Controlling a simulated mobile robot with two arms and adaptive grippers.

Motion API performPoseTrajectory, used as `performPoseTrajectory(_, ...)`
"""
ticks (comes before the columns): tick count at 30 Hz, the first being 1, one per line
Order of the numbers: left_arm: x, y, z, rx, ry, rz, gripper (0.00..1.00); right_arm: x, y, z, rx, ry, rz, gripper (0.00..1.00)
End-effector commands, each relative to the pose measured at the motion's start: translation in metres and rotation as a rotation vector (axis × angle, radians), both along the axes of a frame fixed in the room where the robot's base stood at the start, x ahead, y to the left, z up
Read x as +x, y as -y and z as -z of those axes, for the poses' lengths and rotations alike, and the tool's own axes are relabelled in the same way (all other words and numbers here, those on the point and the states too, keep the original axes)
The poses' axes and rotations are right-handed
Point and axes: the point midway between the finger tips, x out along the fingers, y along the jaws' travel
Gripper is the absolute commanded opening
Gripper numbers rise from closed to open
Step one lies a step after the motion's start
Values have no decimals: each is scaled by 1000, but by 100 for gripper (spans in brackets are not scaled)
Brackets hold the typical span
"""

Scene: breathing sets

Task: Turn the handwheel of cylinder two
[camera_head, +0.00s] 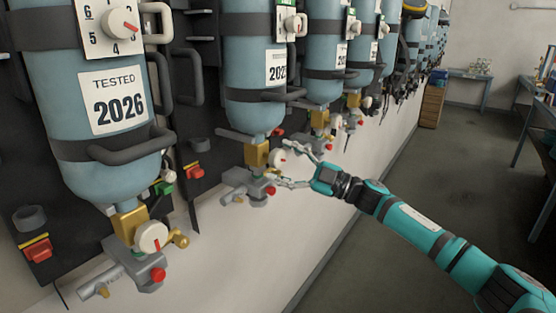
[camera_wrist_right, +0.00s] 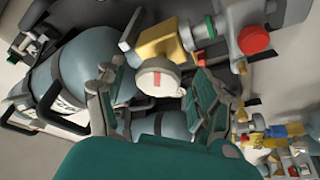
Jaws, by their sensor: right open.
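The second blue cylinder from the front (camera_head: 253,55) hangs upside down on the wall rack. Below its neck is a brass valve block (camera_head: 256,153) with a round white handwheel (camera_head: 277,158) bearing a red mark. My right gripper (camera_head: 287,164) is open, with its fingers pointing at this handwheel from the right. In the right wrist view, the handwheel (camera_wrist_right: 158,77) shows between the two spread fingers (camera_wrist_right: 157,68), with its red mark facing me. I cannot tell whether a finger touches it. My left gripper is not in view.
The nearest cylinder (camera_head: 95,155), labelled "TESTED 2026", has its own white handwheel (camera_head: 152,237) at the lower left. A grey fitting with a red knob (camera_head: 270,190) sits under the second valve. More cylinders line the wall behind. The floor (camera_head: 400,175) at right is open.

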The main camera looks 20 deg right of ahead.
Motion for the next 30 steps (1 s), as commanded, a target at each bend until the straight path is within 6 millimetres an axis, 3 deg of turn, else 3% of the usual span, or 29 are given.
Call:
performPoseTrajectory(9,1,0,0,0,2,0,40,-38,54,19,-2,-3,2,69)
performPoseTrajectory(15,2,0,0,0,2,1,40,-54,75,26,0,-1,0,69)
performPoseTrajectory(30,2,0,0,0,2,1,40,-58,81,27,0,1,-1,69)
